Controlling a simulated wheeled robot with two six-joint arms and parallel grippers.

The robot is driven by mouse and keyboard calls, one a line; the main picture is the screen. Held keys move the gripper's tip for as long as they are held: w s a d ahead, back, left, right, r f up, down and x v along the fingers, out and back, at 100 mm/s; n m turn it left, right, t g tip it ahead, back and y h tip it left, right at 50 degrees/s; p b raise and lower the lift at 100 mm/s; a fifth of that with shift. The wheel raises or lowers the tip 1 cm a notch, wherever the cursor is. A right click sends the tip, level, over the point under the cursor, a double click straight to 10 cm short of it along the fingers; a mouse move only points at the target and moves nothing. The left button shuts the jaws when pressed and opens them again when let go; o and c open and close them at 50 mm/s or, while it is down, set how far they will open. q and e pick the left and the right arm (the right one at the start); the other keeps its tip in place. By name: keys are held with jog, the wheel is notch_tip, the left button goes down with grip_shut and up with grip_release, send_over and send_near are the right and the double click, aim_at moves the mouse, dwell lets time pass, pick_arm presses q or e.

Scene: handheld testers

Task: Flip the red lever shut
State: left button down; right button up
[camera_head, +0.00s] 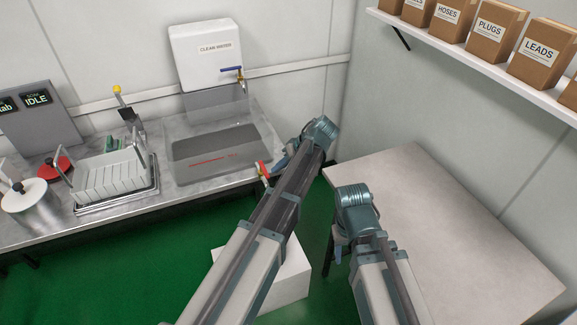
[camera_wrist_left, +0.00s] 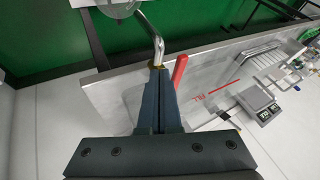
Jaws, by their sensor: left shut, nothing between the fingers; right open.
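The red lever (camera_head: 263,170) is at the front edge of the metal sink basin (camera_head: 210,177). In the left wrist view, the red lever (camera_wrist_left: 180,71) stands just right of my left fingers, beside a brass fitting and a bent metal pipe (camera_wrist_left: 152,38). My left gripper (camera_head: 274,169) is shut and empty, reaching in beside the lever from the right. In the left wrist view, its dark fingers (camera_wrist_left: 161,84) overlap the fitting; I cannot tell whether they touch the lever. My right gripper (camera_head: 339,252) is open, low at the side table's left edge, partly hidden by its arm.
A clean-water tank (camera_head: 206,57) with a blue-handled tap hangs above the basin. A bare side table (camera_head: 450,225) is at right; a white box (camera_head: 289,280) is below.

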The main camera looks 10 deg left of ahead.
pick_arm(q)
jog(key=shift+s+a, duration=0.25)
jog(key=shift+a, duration=0.15)
jog(key=shift+s, duration=0.1)
